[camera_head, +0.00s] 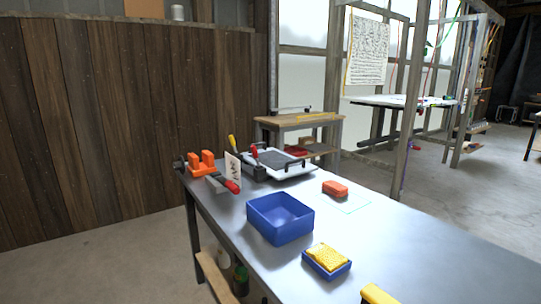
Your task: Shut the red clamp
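A flat grey tray-like fixture (288,163) lies at the far end of the metal table. At its left edge stand a red-handled clamp (254,152) and a yellow-handled clamp (232,143). Both handles stick up; the red one is close to upright. Their jaws are too small to make out. A separate bar-like tool with a red grip (232,186) lies nearer, beside an orange vise-like block (201,162). My gripper is not in view.
On the metal table (390,235) stand a blue open bin (281,219), a blue dish with a yellow sponge (327,257) and an orange block (335,188). A white card (233,170) stands near the fixture. A yellow object (377,294) is cut off at the bottom.

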